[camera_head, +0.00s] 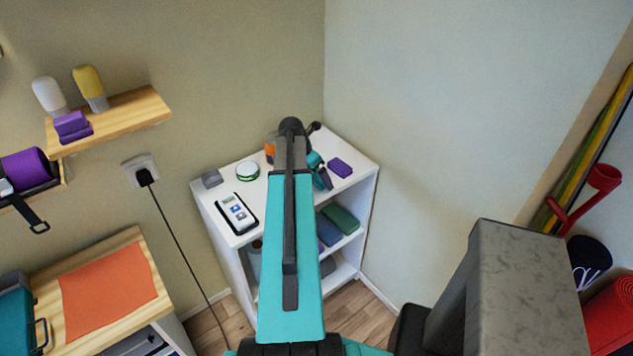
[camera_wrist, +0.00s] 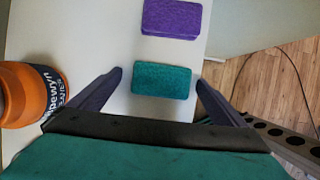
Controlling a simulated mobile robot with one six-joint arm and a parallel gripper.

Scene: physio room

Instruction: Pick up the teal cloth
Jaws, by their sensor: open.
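The teal cloth (camera_wrist: 162,80) is a small folded, block-like piece lying flat on the white shelf top in the wrist view. My gripper (camera_wrist: 159,77) is open, with one dark finger to the left of the cloth and one to the right. A gap shows between the cloth and each fingertip, and the jaws hold nothing. I cannot tell how high the fingertips are above the surface. In the head view my gripper (camera_head: 323,179) is over the white unit's top, and I cannot make out the cloth apart from the gripper there.
A purple folded cloth (camera_wrist: 172,18) lies just beyond the teal one. An orange jar (camera_wrist: 28,94) stands left of my left finger. The white unit (camera_head: 222,188) also carries a black-and-white device (camera_head: 236,213) and a round tin (camera_head: 248,171). Walls close off its back.

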